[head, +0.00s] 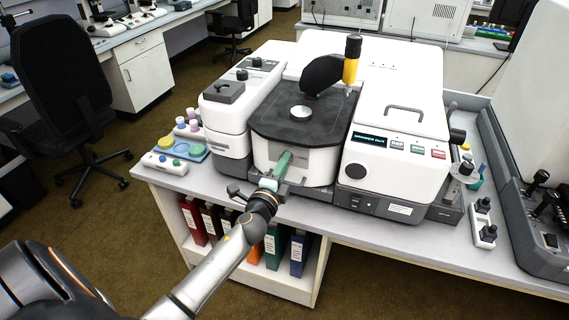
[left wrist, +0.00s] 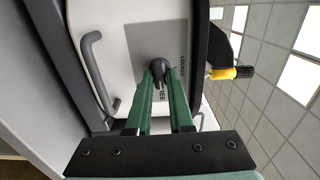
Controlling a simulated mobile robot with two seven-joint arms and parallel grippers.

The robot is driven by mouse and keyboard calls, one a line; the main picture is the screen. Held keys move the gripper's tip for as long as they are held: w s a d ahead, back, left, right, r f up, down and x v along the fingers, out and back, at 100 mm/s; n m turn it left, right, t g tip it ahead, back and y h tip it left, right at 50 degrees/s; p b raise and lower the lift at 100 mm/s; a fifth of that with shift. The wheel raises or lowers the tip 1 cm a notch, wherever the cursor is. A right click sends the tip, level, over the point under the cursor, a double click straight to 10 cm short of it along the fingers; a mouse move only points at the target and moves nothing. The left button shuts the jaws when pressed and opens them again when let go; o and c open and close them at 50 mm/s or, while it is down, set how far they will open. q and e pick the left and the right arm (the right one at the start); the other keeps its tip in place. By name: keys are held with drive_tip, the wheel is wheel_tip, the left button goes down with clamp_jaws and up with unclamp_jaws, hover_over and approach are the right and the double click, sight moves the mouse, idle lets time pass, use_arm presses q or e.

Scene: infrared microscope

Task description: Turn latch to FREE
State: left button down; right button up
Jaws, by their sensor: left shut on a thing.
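The infrared microscope (head: 330,105) stands on the bench, with its white front panel (head: 310,168) facing me. My left gripper (head: 285,160) reaches this panel from the front, its green fingers pointing at it. In the left wrist view the fingers (left wrist: 166,85) are shut on a dark grey latch (left wrist: 159,66) on the white panel. A LOCKED label (left wrist: 184,72) is beside the latch, and a partly covered FREE label (left wrist: 161,90) is between the fingers. The fingers hide part of the latch, so I cannot tell exactly where it points. My right gripper is not in view.
A grey bar handle (left wrist: 97,75) is on the panel beside the fingers. The microscope's yellow and black part (head: 352,60) rises above the dark stage (head: 290,122). A tray of coloured caps (head: 180,148) lies left on the bench; binders (head: 250,245) stand below.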

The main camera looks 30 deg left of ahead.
use_arm(q)
drive_tip(key=shift+w+a+r, duration=0.1)
drive_tip(key=shift+a+r, duration=0.05)
drive_tip(key=shift+r, duration=0.2)
drive_tip(key=c, duration=0.8)
unclamp_jaws()
drive_tip(key=shift+f, duration=0.1)
drive_tip(key=shift+w+f, duration=0.15)
drive_tip(key=shift+f, duration=0.15)
drive_tip(key=shift+r, duration=0.1)
drive_tip(key=shift+b+v, duration=0.9)
drive_tip(key=shift+v, duration=5.45)
